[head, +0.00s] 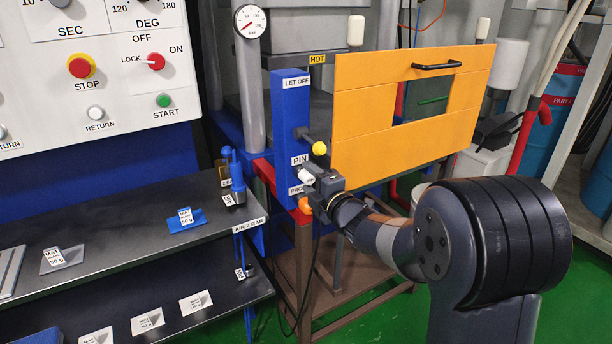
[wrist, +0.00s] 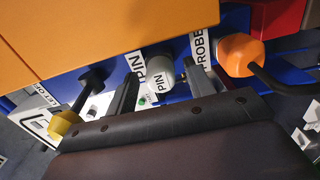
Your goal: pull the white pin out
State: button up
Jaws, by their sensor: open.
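The white pin (wrist: 160,76) has a rounded white head marked PIN and sits in the blue post, below the PIN label. In the head view the white pin (head: 306,174) shows just at the tip of my gripper (head: 314,187), which partly covers it. In the wrist view my gripper (wrist: 155,95) is open, with one dark finger on each side of the white head. I cannot tell whether either finger touches it.
A yellow knob (head: 319,148) on a rod sticks out just above the pin. An orange probe knob (head: 305,205) with a dark cable is just below. The orange guard panel (head: 370,105) stands close to the right. A black shelf (head: 130,235) is at left.

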jog(key=shift+b, duration=0.4)
grip_shut()
dwell(0.6)
jog(key=shift+s+d, duration=0.1)
jog(key=shift+s, duration=0.05)
jog(key=shift+b+v, duration=0.95)
jog(key=shift+v, duration=1.85)
jog(key=shift+d, duration=0.1)
jog(key=shift+b+v, duration=0.35)
jog(key=shift+v, duration=1.6)
